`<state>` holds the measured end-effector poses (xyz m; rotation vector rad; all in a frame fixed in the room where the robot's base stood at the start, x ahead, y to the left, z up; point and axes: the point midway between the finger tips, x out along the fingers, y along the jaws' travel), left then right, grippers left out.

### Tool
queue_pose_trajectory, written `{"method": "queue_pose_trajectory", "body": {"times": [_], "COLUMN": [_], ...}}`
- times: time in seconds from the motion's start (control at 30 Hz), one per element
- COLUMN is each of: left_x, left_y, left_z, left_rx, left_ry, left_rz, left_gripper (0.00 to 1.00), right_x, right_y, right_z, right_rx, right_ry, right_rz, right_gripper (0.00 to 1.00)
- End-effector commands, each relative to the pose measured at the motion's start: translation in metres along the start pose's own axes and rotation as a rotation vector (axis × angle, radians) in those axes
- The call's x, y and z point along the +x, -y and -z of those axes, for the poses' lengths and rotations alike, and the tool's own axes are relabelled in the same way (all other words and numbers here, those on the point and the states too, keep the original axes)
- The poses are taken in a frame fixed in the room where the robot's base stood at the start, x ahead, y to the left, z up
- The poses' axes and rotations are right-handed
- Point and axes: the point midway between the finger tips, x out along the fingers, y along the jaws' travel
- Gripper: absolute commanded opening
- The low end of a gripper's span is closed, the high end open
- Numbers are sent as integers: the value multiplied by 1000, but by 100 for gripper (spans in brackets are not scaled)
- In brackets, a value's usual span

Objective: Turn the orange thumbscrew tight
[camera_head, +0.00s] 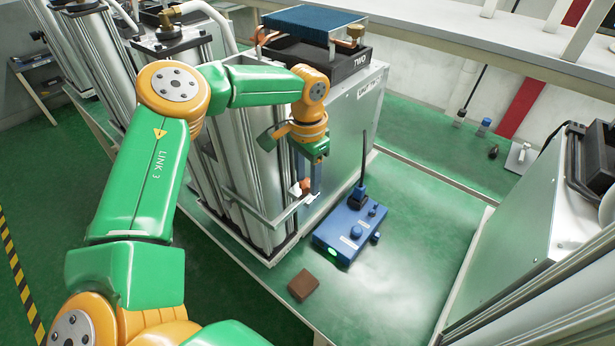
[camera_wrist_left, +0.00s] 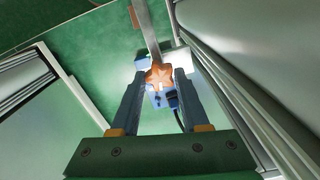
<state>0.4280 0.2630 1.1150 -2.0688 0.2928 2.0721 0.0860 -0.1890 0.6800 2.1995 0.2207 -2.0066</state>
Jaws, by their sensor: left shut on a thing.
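The orange thumbscrew (camera_wrist_left: 158,76) sits between the fingertips of my left gripper (camera_wrist_left: 160,80) in the left wrist view. It has a lobed, star-like head. In the head view the thumbscrew (camera_head: 305,186) shows as a small orange spot on the metal bracket at the front of the sieve column (camera_head: 255,160). My left gripper (camera_head: 308,186) reaches down to it from above and is shut on it. The fingers partly hide the thumbscrew in the head view. My right gripper is not in view.
A blue device (camera_head: 350,228) with knobs, a green light and an antenna stands on the green surface right of the column. A brown block (camera_head: 303,285) lies in front. A large metal box (camera_head: 355,110) stands behind. Green surface is free to the right of the device.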

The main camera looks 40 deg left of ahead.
Motion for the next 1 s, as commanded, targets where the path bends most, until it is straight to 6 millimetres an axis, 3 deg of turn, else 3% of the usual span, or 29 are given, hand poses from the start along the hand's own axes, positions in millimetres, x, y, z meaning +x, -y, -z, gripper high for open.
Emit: {"method": "queue_pose_trajectory", "body": {"times": [0.7,0.73,0.8,0.83,1.0], "left_x": [-3,-3,-3,-2,-1], "left_y": [1,1,1,1,0], "left_z": [2,2,2,2,1], "left_rx": [68,68,68,68,68], "left_ry": [-11,-11,-10,-9,-5], "left_rz": [3,3,2,2,1], "left_gripper": [0,48,67,75,75], "right_x": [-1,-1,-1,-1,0], "right_y": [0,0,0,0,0], "right_z": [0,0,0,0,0], "right_rx": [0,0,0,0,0], "right_ry": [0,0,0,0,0], "right_rz": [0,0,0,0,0], "right_gripper": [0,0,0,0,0]}}
